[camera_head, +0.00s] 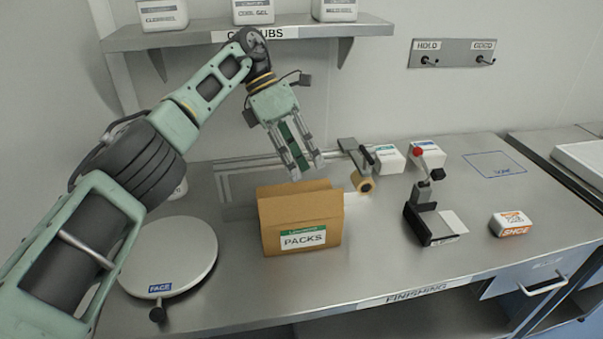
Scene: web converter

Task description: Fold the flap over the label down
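The brown cardboard box (271,243) stands on the steel table. Its front carries a white and green label (303,238) reading "PACKS". The flap (300,208) over the label stands up above it, and another brown flap edge (293,187) shows behind. The inside of the box is hidden. My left gripper (308,172) hangs above and behind the box, pointing down. Its two fingers are apart, with nothing visible between them, and their tips look clear of the flaps. My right gripper is not in view.
A tape roll (366,186) on a dispenser sits right of the box. A round turntable (168,256) marked "FACE" is at left. A black stand (430,225) and a "SHOE" pack (511,223) are at right. A shelf (205,35) with tubs hangs above. The table front is free.

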